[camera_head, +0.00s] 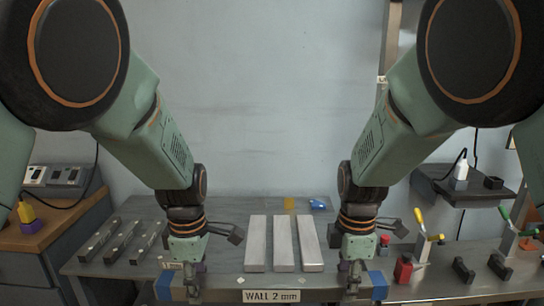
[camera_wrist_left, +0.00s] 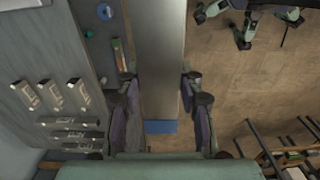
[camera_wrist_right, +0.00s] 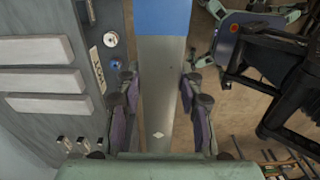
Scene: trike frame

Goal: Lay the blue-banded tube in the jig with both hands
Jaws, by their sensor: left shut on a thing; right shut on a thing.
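The blue-banded tube (camera_head: 272,282) lies level across the front of the table, a grey square bar with a blue band at each end. My left gripper (camera_head: 191,281) is shut on it near its left end; the left wrist view shows the tube (camera_wrist_left: 161,70) between the fingers, with one blue band (camera_wrist_left: 160,127). My right gripper (camera_head: 352,279) is shut on it near its right end; the right wrist view shows the other blue band (camera_wrist_right: 163,17). Dark blocks (camera_head: 463,270) and clamps with yellow (camera_head: 420,222) and green handles stand at the right, apparently the jig.
Three pale bars (camera_head: 283,243) lie behind the tube on the table. Several dark bars (camera_head: 122,241) lie at the left. A red item (camera_head: 403,268) stands right of my right gripper. A "WALL 2 mm" sign (camera_head: 271,296) is at the front. Floor shows beside the tube in both wrist views.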

